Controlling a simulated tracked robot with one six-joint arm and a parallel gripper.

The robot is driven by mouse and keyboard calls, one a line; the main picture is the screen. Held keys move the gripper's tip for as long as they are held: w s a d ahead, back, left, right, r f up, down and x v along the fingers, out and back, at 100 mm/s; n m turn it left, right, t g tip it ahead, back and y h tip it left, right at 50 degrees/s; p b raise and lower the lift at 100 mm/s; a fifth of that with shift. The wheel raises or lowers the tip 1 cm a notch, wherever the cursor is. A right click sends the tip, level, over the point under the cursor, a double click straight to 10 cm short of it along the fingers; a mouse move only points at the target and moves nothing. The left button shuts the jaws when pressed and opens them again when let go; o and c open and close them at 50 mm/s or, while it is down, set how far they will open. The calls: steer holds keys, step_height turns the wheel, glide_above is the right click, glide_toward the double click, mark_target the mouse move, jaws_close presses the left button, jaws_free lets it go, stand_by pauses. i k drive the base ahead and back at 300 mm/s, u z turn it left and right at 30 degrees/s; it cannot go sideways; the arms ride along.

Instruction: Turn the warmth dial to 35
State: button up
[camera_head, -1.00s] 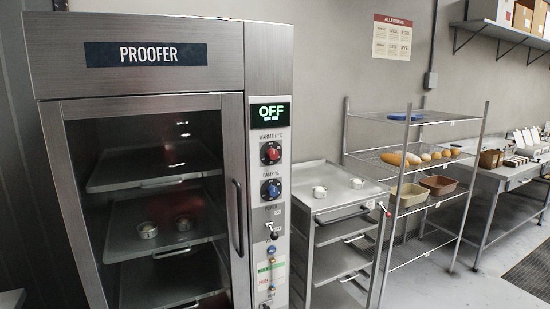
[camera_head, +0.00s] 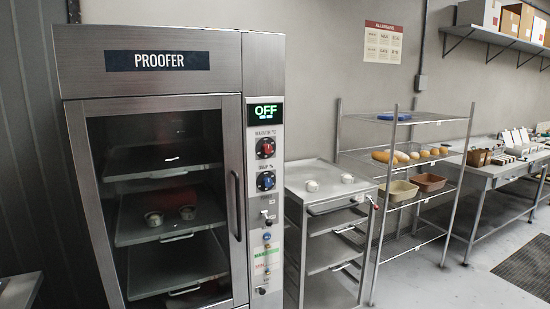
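The proofer (camera_head: 90,60) is a tall steel cabinet on the left with a glass door, which is shut. Its control strip runs down the right side of the door. The warmth dial (camera_head: 265,147) is a dark round dial with a red knob, under the label for warmth in °C. Its exact setting is too small to read. The green display (camera_head: 265,114) above it reads OFF. A blue-centred damp dial (camera_head: 265,181) sits just below, with a switch (camera_head: 266,215) and several buttons under that. My gripper is not in view.
A steel tray rack (camera_head: 325,205) with two small pale pieces on top stands right of the proofer. A wire shelf (camera_head: 402,118) with loaves and tubs, then a work table (camera_head: 500,180), stand farther right. Floor (camera_head: 425,285) is clear at lower right.

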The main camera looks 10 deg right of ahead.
mark_target(267, 149)
steer(key=k, duration=0.95)
steer(key=u, duration=0.2)
steer(key=i, duration=0.55)
steer(key=u, duration=0.6)
steer(key=i, duration=1.65)
steer(key=z, duration=0.3)
